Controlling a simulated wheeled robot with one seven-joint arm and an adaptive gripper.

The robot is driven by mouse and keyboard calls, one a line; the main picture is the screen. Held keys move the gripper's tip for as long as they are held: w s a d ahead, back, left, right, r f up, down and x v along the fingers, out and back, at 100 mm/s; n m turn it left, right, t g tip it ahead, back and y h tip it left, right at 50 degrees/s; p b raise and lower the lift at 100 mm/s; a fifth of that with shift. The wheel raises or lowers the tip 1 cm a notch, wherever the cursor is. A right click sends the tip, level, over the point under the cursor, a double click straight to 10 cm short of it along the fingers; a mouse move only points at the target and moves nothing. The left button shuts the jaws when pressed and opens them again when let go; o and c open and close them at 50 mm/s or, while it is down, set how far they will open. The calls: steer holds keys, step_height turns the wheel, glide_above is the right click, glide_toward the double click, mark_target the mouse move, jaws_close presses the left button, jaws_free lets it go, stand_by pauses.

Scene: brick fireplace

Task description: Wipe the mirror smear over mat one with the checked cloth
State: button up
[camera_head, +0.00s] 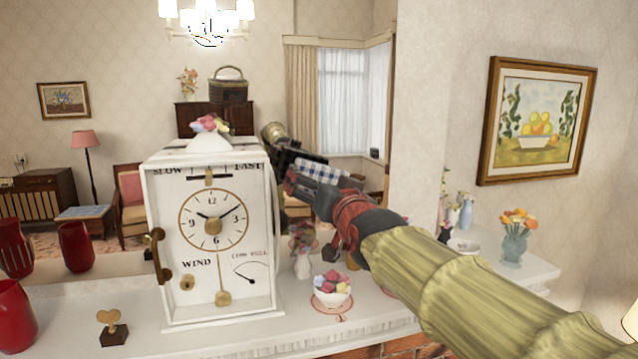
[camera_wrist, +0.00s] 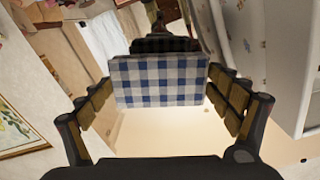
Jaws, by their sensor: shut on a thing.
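My gripper (camera_head: 312,175) is shut on the blue-and-white checked cloth (camera_head: 320,171), up at the mirror to the right of the white clock. In the wrist view the cloth (camera_wrist: 160,80) spans the space between my fingers, its checked face showing. The mirror (camera_head: 340,100) fills the wall behind the mantel and reflects the room and a dark image of my gripper. I cannot tell whether the cloth touches the glass. A round pinkish mat (camera_head: 317,303) lies on the mantel below, under a white bowl; I cannot read a number on it. I cannot make out the smear.
The tall white clock (camera_head: 213,225) stands close left of my gripper. The white bowl (camera_head: 332,294) holds colourful pieces. Red vases (camera_head: 14,318) and a small heart ornament (camera_head: 111,326) stand at the left. A flower vase (camera_head: 515,245) and a framed picture (camera_head: 536,121) are at the right.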

steer(key=shift+s, duration=0.1)
steer(key=s, duration=0.2)
steer(key=shift+s+d, duration=0.3)
steer(key=shift+s, duration=0.05)
stand_by(0.6)
